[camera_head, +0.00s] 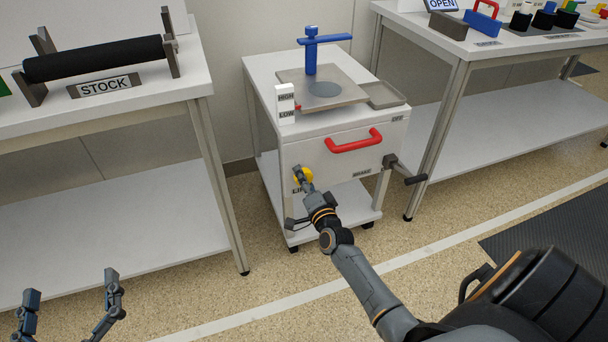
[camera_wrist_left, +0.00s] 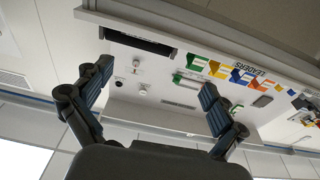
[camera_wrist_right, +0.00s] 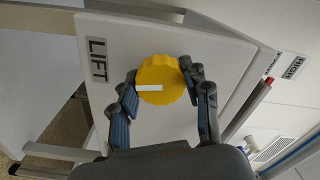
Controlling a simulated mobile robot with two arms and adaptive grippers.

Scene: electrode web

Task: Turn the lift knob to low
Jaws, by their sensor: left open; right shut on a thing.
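The yellow lift knob (camera_head: 297,174) is on the front face of the white cart, beside a LIFT label. In the right wrist view the knob (camera_wrist_right: 162,72) shows a white pointer mark on its face. My right gripper (camera_wrist_right: 160,84) has its fingers on both sides of the knob, shut on it. In the head view my right gripper (camera_head: 306,180) partly covers the knob and the label. A white HIGH/LOW post (camera_head: 285,103) stands on the cart top, with a small red pointer beside it, roughly between the two words. My left gripper (camera_head: 71,287) is open and empty at lower left.
A stock table (camera_head: 110,115) stands at left, another table (camera_head: 500,45) at right. Floor lies between.

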